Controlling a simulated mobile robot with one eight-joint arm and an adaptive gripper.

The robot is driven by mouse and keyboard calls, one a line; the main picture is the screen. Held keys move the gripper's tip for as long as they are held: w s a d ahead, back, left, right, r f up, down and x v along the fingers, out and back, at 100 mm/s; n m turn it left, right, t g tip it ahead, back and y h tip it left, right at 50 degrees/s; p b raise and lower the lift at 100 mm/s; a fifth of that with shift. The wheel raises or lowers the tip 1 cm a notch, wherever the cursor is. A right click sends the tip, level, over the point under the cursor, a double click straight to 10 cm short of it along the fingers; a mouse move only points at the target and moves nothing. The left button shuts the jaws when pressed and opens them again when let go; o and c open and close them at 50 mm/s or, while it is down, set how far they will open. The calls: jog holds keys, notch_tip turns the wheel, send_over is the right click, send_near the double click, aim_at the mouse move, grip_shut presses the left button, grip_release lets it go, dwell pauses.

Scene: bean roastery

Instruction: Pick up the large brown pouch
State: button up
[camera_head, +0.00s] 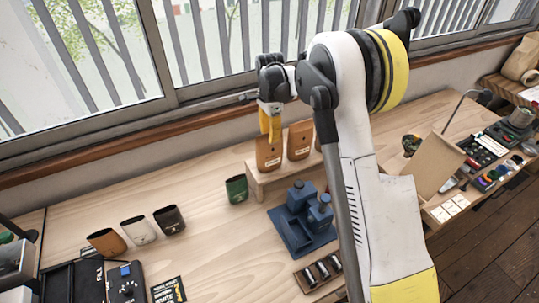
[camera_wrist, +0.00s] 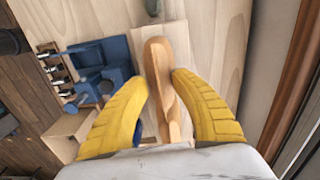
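Two brown pouches with pale labels stand upright side by side on a low wooden riser (camera_head: 257,181) in the head view. The left brown pouch (camera_head: 268,156) is directly under my gripper (camera_head: 270,138); the right brown pouch (camera_head: 300,143) stands just beside it. I cannot tell from their size which is the large one. In the wrist view, my gripper (camera_wrist: 160,78) has its yellow fingers apart, one on each side of a brown pouch (camera_wrist: 157,58). Small gaps or light contact at the fingertips cannot be told apart. My arm hides the area right of the right pouch.
A blue device (camera_head: 302,210) stands in front of the riser. A green cup-like container (camera_head: 236,189) is to its left. Brown, white and black containers (camera_head: 138,230) stand farther left. The window wall is close behind.

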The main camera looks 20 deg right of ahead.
grip_shut()
jog(key=shift+r, duration=0.15)
